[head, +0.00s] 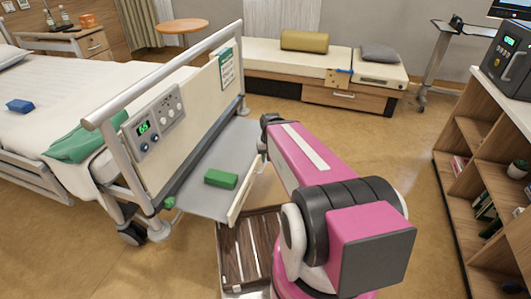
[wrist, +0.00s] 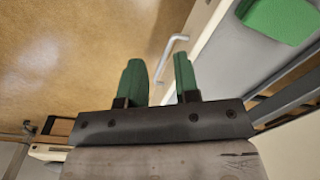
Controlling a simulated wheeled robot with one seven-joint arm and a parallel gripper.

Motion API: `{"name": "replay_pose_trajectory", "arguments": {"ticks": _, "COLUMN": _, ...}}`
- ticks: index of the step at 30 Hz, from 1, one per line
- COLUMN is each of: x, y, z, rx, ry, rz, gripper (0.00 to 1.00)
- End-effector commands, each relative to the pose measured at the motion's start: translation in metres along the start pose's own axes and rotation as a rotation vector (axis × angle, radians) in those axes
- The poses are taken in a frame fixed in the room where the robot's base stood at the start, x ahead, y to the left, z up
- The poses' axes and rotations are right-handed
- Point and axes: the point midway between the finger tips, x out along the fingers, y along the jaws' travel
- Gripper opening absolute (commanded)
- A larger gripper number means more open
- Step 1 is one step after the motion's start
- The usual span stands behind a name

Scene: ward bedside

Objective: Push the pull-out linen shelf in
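The pull-out linen shelf (head: 233,148) is a grey board standing out from the foot of the bed, with a pale front edge. A green block (head: 221,179) lies on it. In the wrist view the shelf's pale front (wrist: 202,25) carries a grey bar handle (wrist: 170,55), and part of the green block (wrist: 276,18) shows at top right. My gripper (wrist: 159,80) has two green fingers apart, with nothing held between them. The handle appears in the gap beyond the fingers; contact cannot be told. In the head view my arm hides the fingers.
The bed's footboard (head: 152,150) with a control panel and rail rises behind the shelf. A slatted wooden piece (head: 245,250) is low beside my arm. An open bookshelf (head: 462,140) stands at the right. Floor is clear between it and my arm.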

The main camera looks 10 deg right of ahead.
Motion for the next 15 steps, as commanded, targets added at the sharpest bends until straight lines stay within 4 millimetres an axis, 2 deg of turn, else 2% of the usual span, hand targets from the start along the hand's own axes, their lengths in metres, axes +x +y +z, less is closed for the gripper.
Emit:
{"name": "replay_pose_trajectory", "arguments": {"ticks": 1, "x": 0.005, "y": 0.007, "z": -0.014, "rx": 0.029, "ry": 0.000, "rz": -0.038, "gripper": 0.13}}
{"name": "replay_pose_trajectory", "arguments": {"ticks": 2, "x": 0.008, "y": 0.011, "z": -0.021, "rx": 0.047, "ry": 0.001, "rz": -0.067, "gripper": 0.03}}
{"name": "replay_pose_trajectory", "arguments": {"ticks": 3, "x": 0.011, "y": 0.018, "z": -0.031, "rx": 0.073, "ry": 0.003, "rz": -0.109, "gripper": 0.00}}
{"name": "replay_pose_trajectory", "arguments": {"ticks": 8, "x": 0.021, "y": 0.049, "z": -0.075, "rx": 0.190, "ry": 0.031, "rz": -0.302, "gripper": 0.00}}
{"name": "replay_pose_trajectory", "arguments": {"ticks": 15, "x": 0.024, "y": 0.114, "z": -0.135, "rx": 0.354, "ry": 0.120, "rz": -0.573, "gripper": 0.00}}
